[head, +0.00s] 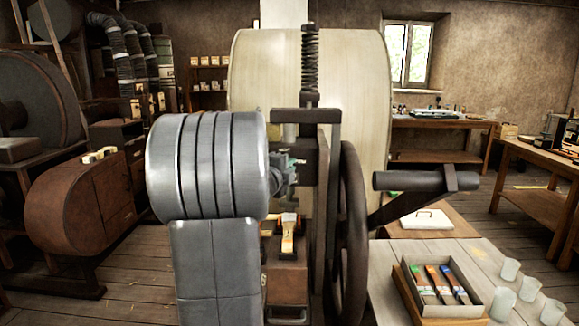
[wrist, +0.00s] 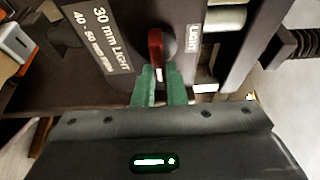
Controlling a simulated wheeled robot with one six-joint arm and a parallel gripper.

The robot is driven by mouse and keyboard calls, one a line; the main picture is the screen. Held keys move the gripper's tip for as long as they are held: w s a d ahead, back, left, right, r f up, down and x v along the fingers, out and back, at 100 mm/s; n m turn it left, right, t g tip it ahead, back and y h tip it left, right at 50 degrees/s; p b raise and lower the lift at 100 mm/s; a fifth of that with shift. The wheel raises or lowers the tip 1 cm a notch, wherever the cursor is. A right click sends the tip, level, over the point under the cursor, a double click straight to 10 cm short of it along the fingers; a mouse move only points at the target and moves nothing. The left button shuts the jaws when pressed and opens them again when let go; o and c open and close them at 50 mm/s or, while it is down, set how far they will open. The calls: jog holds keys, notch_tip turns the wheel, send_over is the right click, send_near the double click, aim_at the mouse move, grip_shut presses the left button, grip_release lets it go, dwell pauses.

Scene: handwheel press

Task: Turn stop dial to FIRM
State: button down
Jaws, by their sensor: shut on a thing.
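The stop dial (wrist: 155,45) is a dark round knob with a red pointer bar, seen in the wrist view on the dark press head. Its pointer has a white tip that points down toward my gripper. My gripper (wrist: 161,82) has two green fingers, shut on the pointer's lower end from both sides. A small "LIGHT" plate (wrist: 194,38) sits right of the dial. In the head view my arm hides the dial.
The large handwheel (head: 350,235) with its crank handle (head: 425,181) stands just right of my gripper. The press screw (head: 310,60) rises above.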

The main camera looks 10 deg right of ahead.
jog(key=shift+w+a+f, duration=0.1)
jog(key=c, duration=1.6)
grip_release()
jog(key=shift+c, duration=0.2)
jog(key=shift+o, duration=0.8)
jog(key=shift+w+a, duration=0.1)
jog(key=shift+a, duration=0.05)
jog(key=b+v, duration=0.1)
jog(key=v, duration=1.2)
jog(key=shift+s+b, duration=0.4)
jog(key=shift+s, duration=0.05)
jog(key=p+x, duration=0.1)
jog(key=x, duration=1.3)
jog(key=shift+p, duration=0.4)
jog(key=shift+s+a, duration=0.1)
jog(key=shift+a, duration=0.1)
